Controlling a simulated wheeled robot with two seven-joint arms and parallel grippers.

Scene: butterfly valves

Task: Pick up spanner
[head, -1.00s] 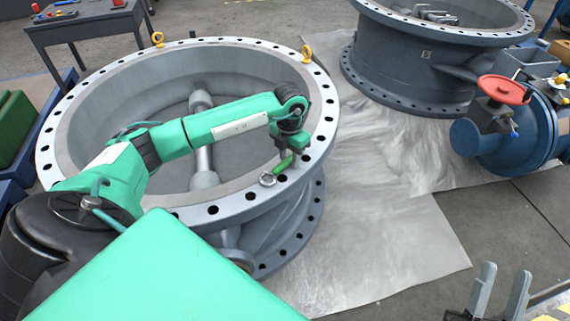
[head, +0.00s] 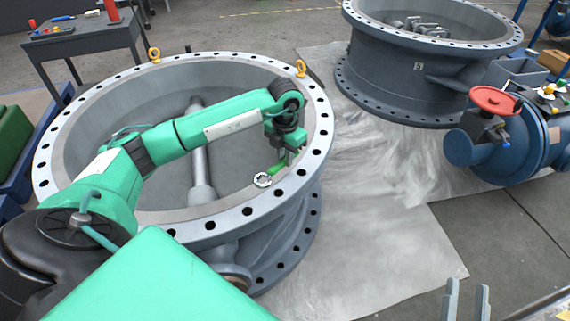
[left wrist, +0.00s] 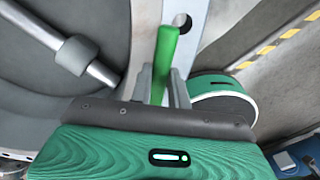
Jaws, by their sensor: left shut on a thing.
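The spanner has a green handle (head: 278,168) and a silver ring-shaped head (head: 262,180). My left gripper (head: 286,160) is shut on the handle. The spanner's head shows in front of the inner edge of the near valve's flange (head: 250,212); whether it touches the flange cannot be told. In the left wrist view the green handle (left wrist: 164,55) stands between the two fingers of my left gripper (left wrist: 162,88), and the silver head is not visible. My right gripper (head: 467,300) shows at the bottom right edge, its two fingers apart and empty.
A second large valve body (head: 420,75) stands at the back. A blue valve with a red handwheel (head: 496,100) is at the right. A tool table (head: 85,40) is at the back left. The grey sheet (head: 390,230) between is clear.

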